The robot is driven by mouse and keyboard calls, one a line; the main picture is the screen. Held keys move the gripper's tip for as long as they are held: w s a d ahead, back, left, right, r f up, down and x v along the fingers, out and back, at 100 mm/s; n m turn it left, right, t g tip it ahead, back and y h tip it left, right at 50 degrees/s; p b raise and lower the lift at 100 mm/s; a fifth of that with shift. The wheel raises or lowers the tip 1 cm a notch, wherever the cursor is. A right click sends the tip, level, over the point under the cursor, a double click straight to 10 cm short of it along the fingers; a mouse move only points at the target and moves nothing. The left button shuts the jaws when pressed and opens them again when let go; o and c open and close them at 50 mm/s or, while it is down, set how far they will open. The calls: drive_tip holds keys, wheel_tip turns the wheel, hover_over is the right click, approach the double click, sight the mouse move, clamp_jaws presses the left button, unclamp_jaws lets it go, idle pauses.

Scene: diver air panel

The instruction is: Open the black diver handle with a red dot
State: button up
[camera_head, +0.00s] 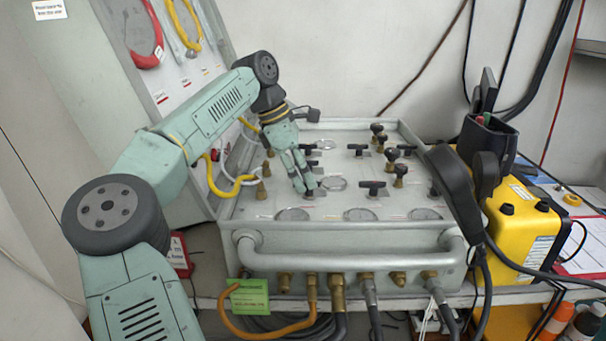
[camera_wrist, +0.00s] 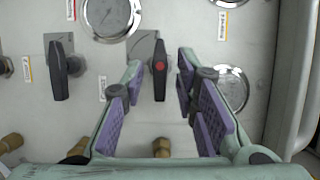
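The black handle with a red dot (camera_wrist: 159,68) shows in the wrist view, upright on a small grey plate on the panel. My gripper (camera_wrist: 158,78) is open, with one purple-padded finger on each side of this handle. A gap shows between the handle and each finger, and I cannot tell whether either touches it. In the head view my gripper (camera_head: 304,188) points down at the left part of the panel (camera_head: 265,206). The red dot cannot be made out there.
A second black handle (camera_wrist: 59,72) without a red dot stands left of my gripper. Round gauges (camera_wrist: 111,14) and brass fittings (camera_wrist: 161,147) lie close around. In the head view, several more black handles (camera_head: 372,184) stand to the right. A thick grey bar (camera_head: 350,252) crosses the panel's front.

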clamp_jaws()
idle(0.5)
drive_tip(key=n, duration=0.1)
drive_tip(key=n+t+b, duration=0.1)
drive_tip(key=n+b, duration=0.1)
drive_tip(key=shift+s+f+n, duration=0.1)
drive_tip(key=shift+s+n, duration=0.15)
drive_tip(key=shift+n, duration=0.15)
drive_tip(key=n+t+b, duration=0.1)
drive_tip(key=n, duration=0.1)
drive_tip(key=n+t+y+b, duration=0.1)
drive_tip(key=n+b, duration=0.1)
drive_tip(key=shift+s+d+n, duration=0.15)
drive_tip(key=shift+s+n, duration=0.05)
drive_tip(key=shift+n, duration=0.1)
drive_tip(key=n, duration=0.1)
drive_tip(key=n+y+b, duration=0.1)
drive_tip(key=n, duration=0.1)
drive_tip(key=n+t+b, duration=0.1)
drive_tip(key=shift+s+d, duration=0.15)
drive_tip(key=shift+d, duration=0.1)
drive_tip(key=shift+d+n+t+y, duration=0.15)
drive_tip(key=shift+n+y, duration=0.35)
drive_tip(key=shift+n, duration=0.7)
drive_tip(key=shift+d+n+t+y, duration=0.15)
drive_tip(key=shift+n+y, duration=0.35)
drive_tip(key=shift+n, duration=0.7)
